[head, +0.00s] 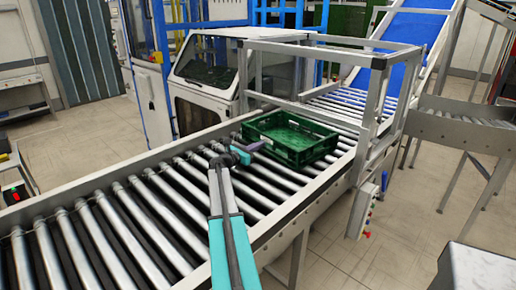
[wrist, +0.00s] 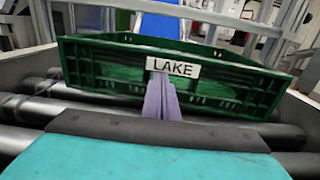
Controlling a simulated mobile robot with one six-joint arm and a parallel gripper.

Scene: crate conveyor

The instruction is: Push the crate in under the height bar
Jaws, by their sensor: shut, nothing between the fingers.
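The green crate (head: 291,138) sits on the roller conveyor (head: 140,205), just before the grey frame that holds the height bar (head: 319,52). In the wrist view the crate's near wall (wrist: 110,72) fills the middle and carries a white label reading LAKE (wrist: 173,67). My gripper (head: 254,147) is shut and empty, at the crate's near left wall. In the wrist view its purple fingers (wrist: 161,97) reach up to the wall just below the label. Whether they touch it I cannot tell. The crate looks empty in the head view.
The conveyor's side rails (head: 290,212) run along both sides of the rollers. Frame posts (head: 369,125) stand beside the crate. Beyond the frame, rollers lead to a blue inclined belt (head: 405,45). A white machine cabinet (head: 205,85) stands behind the conveyor.

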